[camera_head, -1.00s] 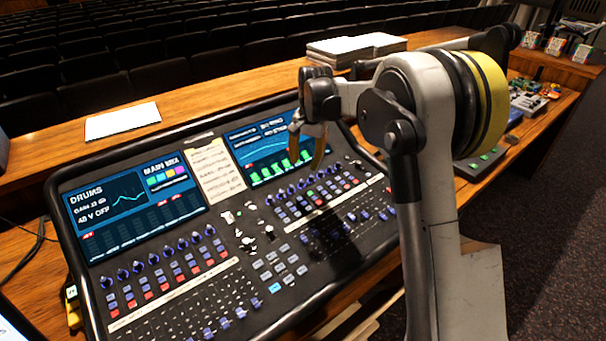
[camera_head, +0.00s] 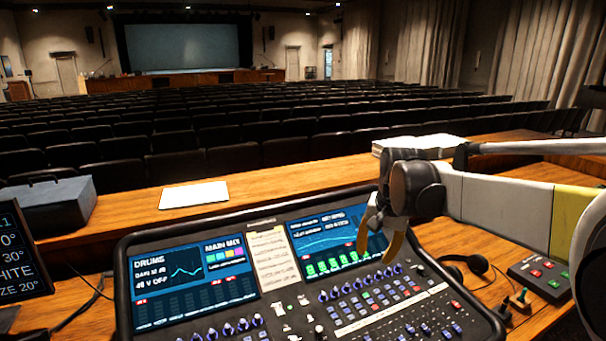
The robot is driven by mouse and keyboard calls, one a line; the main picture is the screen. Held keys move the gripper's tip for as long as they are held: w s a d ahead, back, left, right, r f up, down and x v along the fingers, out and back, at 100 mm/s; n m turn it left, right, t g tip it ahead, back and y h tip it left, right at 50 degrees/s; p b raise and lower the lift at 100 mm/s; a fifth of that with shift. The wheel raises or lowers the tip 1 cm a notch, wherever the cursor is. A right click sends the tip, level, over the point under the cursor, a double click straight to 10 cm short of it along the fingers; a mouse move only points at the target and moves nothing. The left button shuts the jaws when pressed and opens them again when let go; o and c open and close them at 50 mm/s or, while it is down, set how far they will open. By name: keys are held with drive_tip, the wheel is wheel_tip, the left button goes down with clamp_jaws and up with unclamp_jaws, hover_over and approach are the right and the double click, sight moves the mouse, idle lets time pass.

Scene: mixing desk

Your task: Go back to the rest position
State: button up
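My gripper (camera_head: 379,232) hangs at the end of my arm, in front of the right screen of the mixing desk (camera_head: 290,315). It points down, with a curved tan and grey finger showing. My arm reaches in from the right edge of the view. The desk has a left screen (camera_head: 190,280) reading "DRUMS" and a right screen (camera_head: 335,235) with a blue curve and green bars. A paper strip (camera_head: 268,258) lies between the screens.
A white sheet (camera_head: 194,195) and a paper stack (camera_head: 420,145) lie on the wooden ledge behind the desk. A grey box (camera_head: 47,204) is at left. Headphones (camera_head: 468,266) and a button box (camera_head: 541,279) are at right. Rows of seats lie beyond.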

drive_tip(key=s+r+n+t, duration=0.2)
drive_tip(key=s, duration=1.1)
drive_tip(key=s+f+n+t, duration=0.1)
drive_tip(key=s+f, duration=0.1)
drive_tip(key=s, duration=0.4)
drive_tip(key=s+f+n+t+b, duration=0.1)
drive_tip(key=s+f+n, duration=0.1)
drive_tip(key=s, duration=0.5)
drive_tip(key=shift+a+f+h, duration=0.2)
drive_tip(key=shift+f+h, duration=0.1)
drive_tip(key=shift+f, duration=0.55)
